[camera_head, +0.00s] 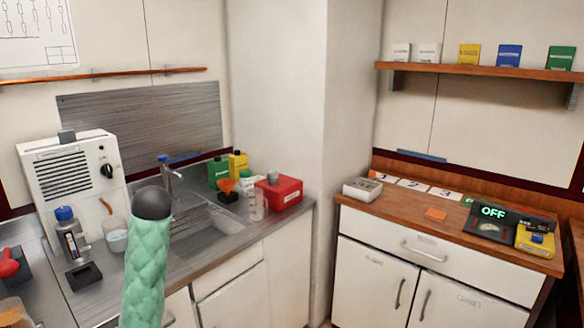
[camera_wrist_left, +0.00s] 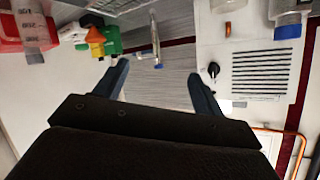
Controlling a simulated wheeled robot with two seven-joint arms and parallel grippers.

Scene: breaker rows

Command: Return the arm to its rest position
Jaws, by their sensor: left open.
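My left arm (camera_head: 146,255), in teal padded covering with a dark rounded end, rises from the bottom in the head view, in front of the sink counter. Its gripper fingers cannot be made out there. In the left wrist view, which looks upside down, my left gripper (camera_wrist_left: 160,75) has its two fingers wide apart with nothing held between them. The brushed metal wall panel (camera_wrist_left: 172,88) shows beyond the fingers. My right gripper is not in view.
A white vented machine (camera_head: 68,180), a blue-capped bottle (camera_head: 70,235) and a beaker (camera_head: 115,236) stand left of the arm. A sink (camera_head: 205,235), a red box (camera_head: 279,193) and small bottles lie right. The right counter holds a device reading OFF (camera_head: 493,212).

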